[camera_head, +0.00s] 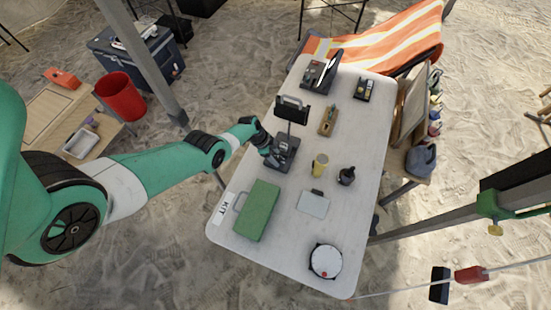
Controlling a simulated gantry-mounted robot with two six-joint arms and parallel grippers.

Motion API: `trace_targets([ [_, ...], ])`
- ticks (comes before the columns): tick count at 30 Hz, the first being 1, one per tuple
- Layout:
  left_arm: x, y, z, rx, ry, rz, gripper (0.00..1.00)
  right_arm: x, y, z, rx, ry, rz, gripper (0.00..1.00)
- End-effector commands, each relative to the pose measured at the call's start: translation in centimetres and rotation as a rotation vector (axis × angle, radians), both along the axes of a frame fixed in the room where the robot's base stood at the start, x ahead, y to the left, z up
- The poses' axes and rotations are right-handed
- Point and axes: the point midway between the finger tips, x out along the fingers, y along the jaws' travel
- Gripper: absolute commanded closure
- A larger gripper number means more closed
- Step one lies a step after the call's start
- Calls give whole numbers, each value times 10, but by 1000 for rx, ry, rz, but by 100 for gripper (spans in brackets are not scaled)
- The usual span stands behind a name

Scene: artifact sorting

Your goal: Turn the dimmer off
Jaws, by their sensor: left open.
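A dark lamp stands on the white table, with its flat head (291,110) on a thin stem above a dark base (284,153). My left gripper (274,157) is open at the left side of this base, very near it. Whether it touches the base cannot be told. A dimmer knob or slider is too small to make out, and the gripper covers part of the base. My right gripper is not in view.
On the white table (225,232) are a green case (257,211), a yellow cup (320,165), a dark round item (346,176), a grey pad (313,204) and a round white device (325,260). The table's front middle is clear.

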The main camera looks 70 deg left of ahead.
Motion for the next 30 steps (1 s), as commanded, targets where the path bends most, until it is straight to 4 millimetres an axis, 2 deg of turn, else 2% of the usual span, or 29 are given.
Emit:
trace_targets([
  [7,1,0,0,0,0,0,36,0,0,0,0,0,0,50],
  [8,1,0,0,0,0,0,39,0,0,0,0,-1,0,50],
  [18,0,0,0,0,0,0,100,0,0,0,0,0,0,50],
  [30,0,-1,0,0,0,26,100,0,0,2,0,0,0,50],
])
